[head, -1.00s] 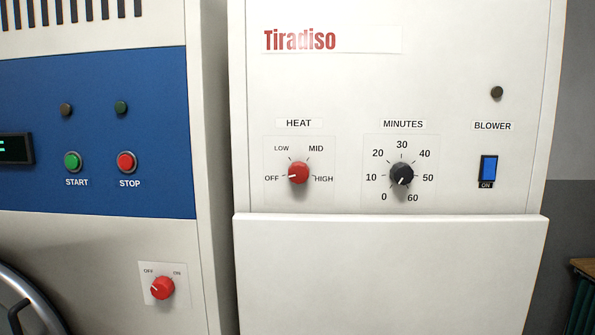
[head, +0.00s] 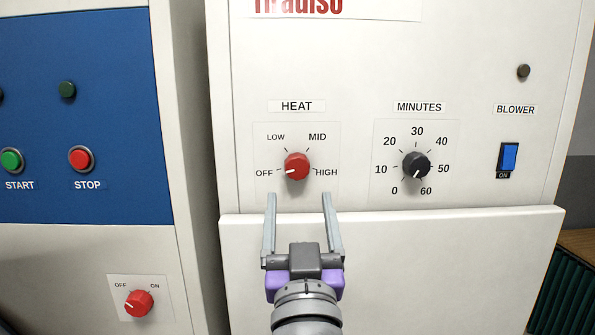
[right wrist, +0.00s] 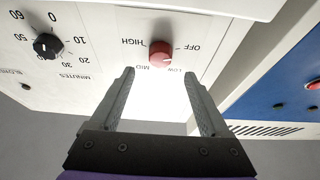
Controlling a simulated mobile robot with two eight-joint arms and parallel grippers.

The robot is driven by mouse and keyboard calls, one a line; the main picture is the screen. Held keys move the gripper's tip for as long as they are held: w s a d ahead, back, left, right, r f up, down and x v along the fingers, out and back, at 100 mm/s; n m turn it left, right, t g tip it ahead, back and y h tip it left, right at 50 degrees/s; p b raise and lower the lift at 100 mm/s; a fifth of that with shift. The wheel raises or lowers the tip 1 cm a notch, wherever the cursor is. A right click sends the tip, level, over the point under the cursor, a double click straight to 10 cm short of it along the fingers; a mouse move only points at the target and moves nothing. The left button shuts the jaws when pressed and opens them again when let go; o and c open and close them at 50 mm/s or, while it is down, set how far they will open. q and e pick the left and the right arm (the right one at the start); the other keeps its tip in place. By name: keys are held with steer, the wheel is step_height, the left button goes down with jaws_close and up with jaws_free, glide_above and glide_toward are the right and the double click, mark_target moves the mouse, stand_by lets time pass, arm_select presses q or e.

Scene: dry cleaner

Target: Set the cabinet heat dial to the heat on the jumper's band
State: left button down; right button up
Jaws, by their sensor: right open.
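The red heat dial (head: 297,167) is on the white cabinet front, with its white pointer mark toward OFF. LOW, MID and HIGH are printed around it. My right gripper (head: 299,197) is open and empty, its two fingers pointing up just below the dial, one to each side. In the right wrist view the red dial (right wrist: 161,54) appears upside down beyond the open fingertips (right wrist: 159,73), not between them. No jumper or band is in view. My left gripper is not in view.
The black minutes dial (head: 416,166) and the blue blower switch (head: 508,157) are to the right. A protruding white panel (head: 440,240) lies below the dials. The neighbouring machine at left has a blue panel (head: 110,130) and another red dial (head: 138,303).

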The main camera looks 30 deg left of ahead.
mark_target(297, 171)
steer(key=p+x, duration=0.1)
steer(key=x, duration=0.6)
steer(key=shift+f, duration=0.1)
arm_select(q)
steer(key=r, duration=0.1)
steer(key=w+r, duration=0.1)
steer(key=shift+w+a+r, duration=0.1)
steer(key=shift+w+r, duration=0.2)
arm_select(e)
jaws_close()
